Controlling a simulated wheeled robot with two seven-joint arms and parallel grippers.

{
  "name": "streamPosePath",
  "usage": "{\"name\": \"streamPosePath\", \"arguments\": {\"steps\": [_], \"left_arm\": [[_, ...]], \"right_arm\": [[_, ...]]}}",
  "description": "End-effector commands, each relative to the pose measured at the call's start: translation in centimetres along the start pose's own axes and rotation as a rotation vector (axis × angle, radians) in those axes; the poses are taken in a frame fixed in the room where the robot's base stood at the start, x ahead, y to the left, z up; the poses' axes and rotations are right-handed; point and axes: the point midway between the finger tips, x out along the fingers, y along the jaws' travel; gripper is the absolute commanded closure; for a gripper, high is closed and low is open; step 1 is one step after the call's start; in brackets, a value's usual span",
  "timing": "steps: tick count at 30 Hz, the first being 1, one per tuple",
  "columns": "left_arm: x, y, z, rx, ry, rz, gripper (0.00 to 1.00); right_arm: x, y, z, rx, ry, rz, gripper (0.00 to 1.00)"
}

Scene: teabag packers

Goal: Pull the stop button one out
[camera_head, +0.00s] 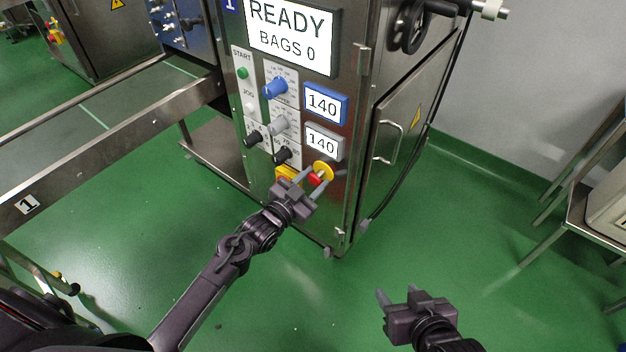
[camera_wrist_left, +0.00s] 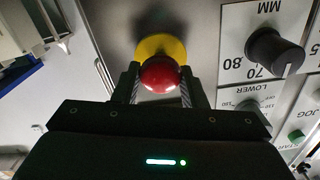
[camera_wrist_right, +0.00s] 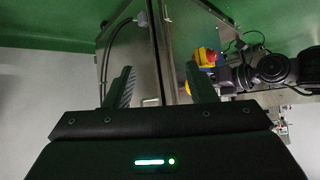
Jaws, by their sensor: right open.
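The stop button (camera_wrist_left: 162,75) is a red mushroom head on a yellow round base (camera_wrist_left: 160,46), low on the front of machine 1. In the head view the yellow base (camera_head: 323,168) shows at the panel's lower right. My left gripper (camera_head: 312,178) is at the button, one finger on each side of the red head. In the left wrist view its fingers (camera_wrist_left: 160,84) are drawn in to about the head's width and appear to touch its sides. My right gripper (camera_head: 399,296) is open and empty over the floor at the lower right.
The panel carries black knobs (camera_head: 283,154), a blue knob (camera_head: 275,88), a green start button (camera_head: 243,73) and a READY display (camera_head: 290,30). A yellow part (camera_head: 287,173) is partly hidden behind my left gripper. A conveyor rail (camera_head: 100,135) runs left.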

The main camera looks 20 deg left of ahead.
Motion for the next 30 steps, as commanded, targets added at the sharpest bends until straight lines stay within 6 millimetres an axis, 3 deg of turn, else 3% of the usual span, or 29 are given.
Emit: {"name": "streamPosePath", "arguments": {"steps": [5, 16, 24, 30], "left_arm": [[-0.1, 0.1, 0.1, 0.0, -0.002, 0.001, 0.41], [-0.5, 0.0, 0.1, 0.0, -0.003, 0.0, 0.41], [-3.1, 0.0, 0.0, 0.0, -0.004, 0.001, 0.41], [-6.6, 0.0, 0.0, 0.0, -0.004, 0.001, 0.41]], "right_arm": [[0.0, 0.0, 0.0, 0.0, 0.001, 0.0, 0.49], [-0.1, 0.0, 0.1, 0.0, -0.012, 0.0, 0.49], [-0.9, -0.6, 5.5, 0.009, -0.247, -0.013, 0.49], [-1.6, -0.1, 7.0, 0.016, -0.342, -0.002, 0.49]]}}
